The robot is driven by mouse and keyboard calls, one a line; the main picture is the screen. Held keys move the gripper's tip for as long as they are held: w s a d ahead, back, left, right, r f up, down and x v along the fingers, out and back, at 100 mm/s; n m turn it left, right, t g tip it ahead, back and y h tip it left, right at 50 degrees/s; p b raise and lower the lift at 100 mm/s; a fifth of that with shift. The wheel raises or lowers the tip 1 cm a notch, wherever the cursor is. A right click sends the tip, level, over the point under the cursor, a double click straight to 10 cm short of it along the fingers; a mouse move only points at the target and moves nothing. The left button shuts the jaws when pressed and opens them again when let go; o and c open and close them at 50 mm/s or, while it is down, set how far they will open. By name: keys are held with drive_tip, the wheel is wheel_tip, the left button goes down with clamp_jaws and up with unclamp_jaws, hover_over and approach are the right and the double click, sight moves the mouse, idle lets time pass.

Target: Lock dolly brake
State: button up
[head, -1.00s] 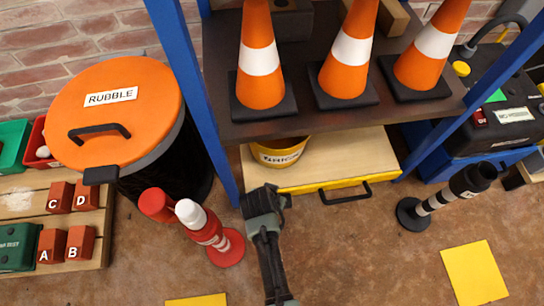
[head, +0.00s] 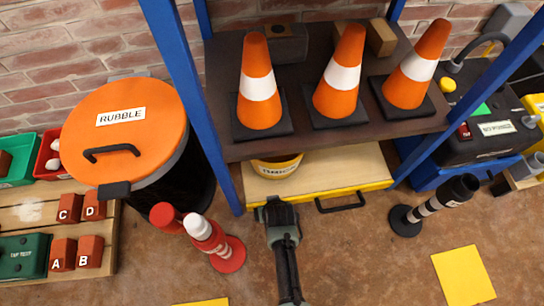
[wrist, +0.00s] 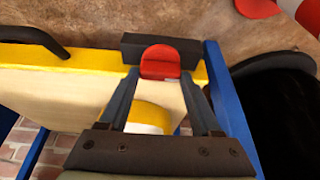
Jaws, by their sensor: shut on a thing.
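The dolly is a low pale wooden platform with a yellow front edge (head: 340,196) and a black handle (head: 340,203), under the dark shelf. In the wrist view its yellow edge (wrist: 60,58) runs to a black block at the corner with a red brake tab (wrist: 160,62). My gripper (wrist: 160,78) has one finger on each side of the red tab and is shut on it. In the head view my gripper (head: 274,203) is at the front left corner of the dolly and hides the tab.
A blue-legged shelf (head: 330,140) with several orange cones stands over the dolly. A yellow bucket (head: 277,167) is on the dolly. Floor in front is partly free.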

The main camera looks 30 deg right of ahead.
drive_tip(key=o, duration=1.4)
drive_tip(key=p+v, duration=0.9)
drive_tip(key=v, duration=0.4)
